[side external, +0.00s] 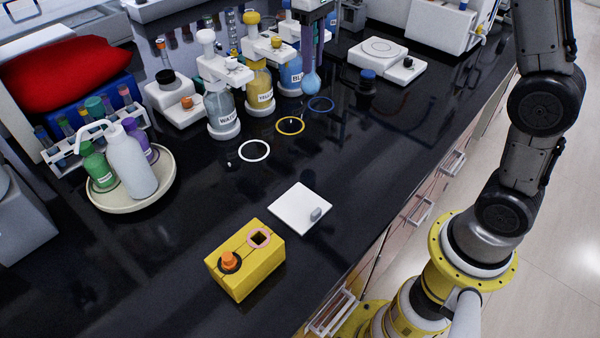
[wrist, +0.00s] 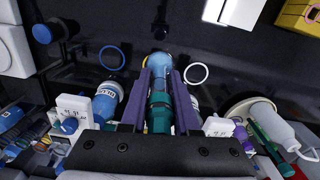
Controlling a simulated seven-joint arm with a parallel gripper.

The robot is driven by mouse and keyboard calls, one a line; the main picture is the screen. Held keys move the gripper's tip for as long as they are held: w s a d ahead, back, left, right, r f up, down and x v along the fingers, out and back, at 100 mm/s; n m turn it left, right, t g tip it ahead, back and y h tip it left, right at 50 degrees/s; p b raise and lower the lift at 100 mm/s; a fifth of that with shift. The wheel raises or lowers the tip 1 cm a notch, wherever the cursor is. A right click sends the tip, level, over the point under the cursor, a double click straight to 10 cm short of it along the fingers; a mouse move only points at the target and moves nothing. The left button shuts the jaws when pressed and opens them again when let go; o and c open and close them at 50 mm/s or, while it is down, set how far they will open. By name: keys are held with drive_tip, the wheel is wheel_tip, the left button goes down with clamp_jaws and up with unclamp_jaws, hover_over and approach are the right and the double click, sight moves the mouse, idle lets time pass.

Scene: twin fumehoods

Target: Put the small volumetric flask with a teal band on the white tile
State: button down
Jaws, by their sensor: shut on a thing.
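The volumetric flask (side external: 311,82) hangs bulb-down from my gripper (side external: 312,28), near the labelled bottles at the back of the bench in the side external view. Its round bulb holds blue liquid. In the wrist view my gripper (wrist: 160,100) has its purple fingers closed on both sides of the flask's teal neck part (wrist: 159,115), and the bulb (wrist: 158,62) points away from the camera. The white tile (side external: 298,207) lies flat on the black bench with a small grey piece on its right corner. The tile (wrist: 236,9) is cut off at the top of the wrist view.
A yellow block (side external: 246,262) with an orange knob stands in front of the tile. White (side external: 254,151), yellow (side external: 290,126) and blue (side external: 321,104) rings lie on the bench. A round tray (side external: 152,199) with bottles is at left. Bench between rings and tile is clear.

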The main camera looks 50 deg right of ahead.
drive_tip(key=s+a+r+n, duration=0.1)
drive_tip(key=s+a+n, duration=0.4)
drive_tip(key=s, duration=0.7)
drive_tip(key=s+a+r+n, duration=0.1)
drive_tip(key=s+a+n, duration=0.4)
drive_tip(key=s, duration=0.7)
drive_tip(key=shift+w+a+f, duration=1.15)
drive_tip(key=shift+w+f, duration=0.9)
drive_tip(key=shift+f, duration=0.15)
drive_tip(key=shift+w+a+f, duration=1.1)
drive_tip(key=shift+w+f, duration=0.9)
drive_tip(key=shift+f, duration=0.25)
drive_tip(key=shift+w+a+f, duration=1.15)
drive_tip(key=shift+w+f, duration=0.9)
drive_tip(key=shift+f, duration=0.15)
drive_tip(key=shift+f, duration=0.1)
drive_tip(key=c, duration=0.7)
unclamp_jaws()
drive_tip(key=shift+f, duration=0.1)
drive_tip(key=shift+o, duration=0.2)
